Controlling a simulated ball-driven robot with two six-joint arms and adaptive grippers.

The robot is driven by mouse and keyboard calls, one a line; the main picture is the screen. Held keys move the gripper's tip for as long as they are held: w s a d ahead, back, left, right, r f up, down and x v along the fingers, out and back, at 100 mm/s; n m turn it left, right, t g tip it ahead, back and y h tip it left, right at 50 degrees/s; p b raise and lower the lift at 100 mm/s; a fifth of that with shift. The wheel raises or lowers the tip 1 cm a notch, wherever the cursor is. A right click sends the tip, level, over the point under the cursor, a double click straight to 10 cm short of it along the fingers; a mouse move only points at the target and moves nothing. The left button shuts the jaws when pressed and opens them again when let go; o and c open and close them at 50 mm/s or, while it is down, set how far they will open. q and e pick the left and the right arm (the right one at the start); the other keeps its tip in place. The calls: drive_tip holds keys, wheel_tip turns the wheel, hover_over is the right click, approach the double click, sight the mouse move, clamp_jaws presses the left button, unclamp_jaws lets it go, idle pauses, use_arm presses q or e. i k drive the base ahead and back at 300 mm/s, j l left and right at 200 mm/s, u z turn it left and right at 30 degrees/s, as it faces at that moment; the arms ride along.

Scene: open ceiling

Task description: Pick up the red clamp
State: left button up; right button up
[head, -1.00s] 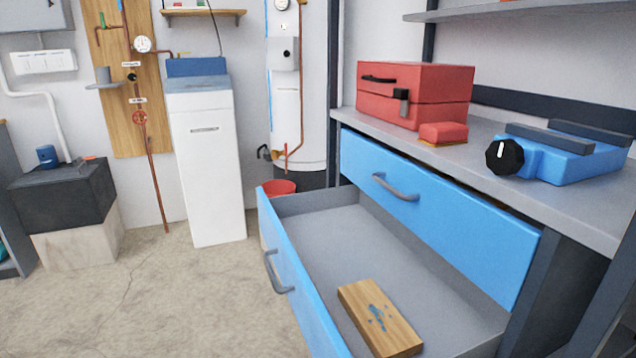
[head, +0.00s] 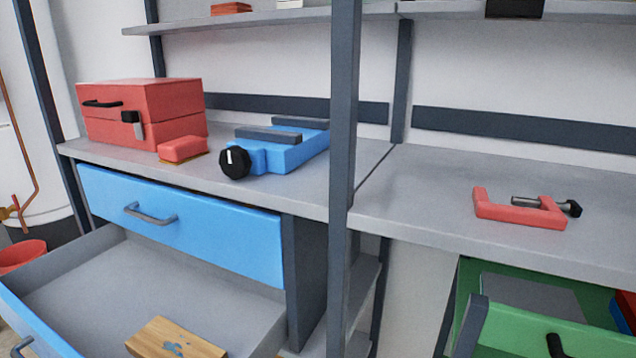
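The red clamp (head: 518,217) lies flat on the grey worktop at the right of the head view. It is C-shaped, with a dark metal screw and a black knob (head: 571,208) on its right side. Nothing covers it. Neither of my grippers shows in the head view.
The grey worktop (head: 440,190) is clear around the clamp. A dark upright post (head: 343,150) stands left of it. A blue vise-like tool (head: 275,152) and a red toolbox (head: 150,108) sit further left. An open blue drawer (head: 70,290) and a green drawer (head: 530,330) jut out below.

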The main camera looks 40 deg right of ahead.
sight(550, 215)
drive_tip(key=z, duration=2.35)
drive_tip(key=u, duration=0.6)
drive_tip(key=l+u, duration=0.25)
drive_tip(key=u, duration=0.15)
drive_tip(key=k+l+u, duration=0.15)
drive_tip(key=u, duration=0.3)
drive_tip(key=k+l+u, duration=0.1)
drive_tip(key=u, duration=0.3)
drive_tip(key=k+l+u, duration=0.15)
drive_tip(key=u, duration=0.25)
drive_tip(key=k+l, duration=0.05)
